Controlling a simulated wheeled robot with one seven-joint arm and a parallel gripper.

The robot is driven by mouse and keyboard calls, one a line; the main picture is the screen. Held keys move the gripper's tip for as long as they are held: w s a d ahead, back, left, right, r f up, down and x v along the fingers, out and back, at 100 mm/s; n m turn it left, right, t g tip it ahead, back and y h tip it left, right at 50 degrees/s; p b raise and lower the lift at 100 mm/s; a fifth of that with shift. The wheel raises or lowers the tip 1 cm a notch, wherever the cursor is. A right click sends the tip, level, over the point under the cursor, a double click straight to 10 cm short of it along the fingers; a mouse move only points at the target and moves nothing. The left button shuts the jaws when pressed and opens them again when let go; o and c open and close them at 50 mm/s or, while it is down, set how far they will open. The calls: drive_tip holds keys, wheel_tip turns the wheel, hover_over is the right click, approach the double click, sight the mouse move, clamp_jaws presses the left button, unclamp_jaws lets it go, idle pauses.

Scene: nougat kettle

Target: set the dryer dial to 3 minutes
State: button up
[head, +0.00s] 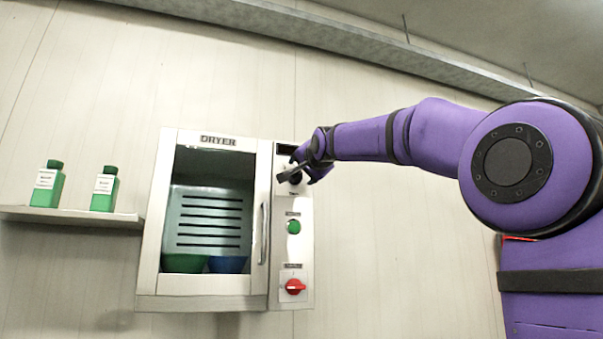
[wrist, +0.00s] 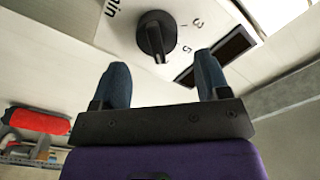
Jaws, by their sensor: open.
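The white dryer (head: 205,300) hangs on the wall in the head view, with its glass door shut and its control panel (head: 302,255) on the right. The black dial (wrist: 155,35) shows in the wrist view, on a white plate with "min" and the numbers 3 and 5 beside it. The pointed end of the dial is toward the gripper side, near the 5. My gripper (wrist: 162,85) is open, its two blue fingers apart and short of the dial, with nothing between them. In the head view my gripper (head: 300,172) covers most of the dial.
Below the dial on the panel are a green button (head: 293,227) and a red knob (head: 294,286). A door handle (head: 263,235) stands out left of the panel. A green bowl (head: 183,263) and a blue bowl (head: 228,264) sit inside. A shelf (head: 70,216) holds two green bottles.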

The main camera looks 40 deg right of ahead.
drive_tip(key=shift+x, duration=1.35)
drive_tip(key=c, duration=0.9)
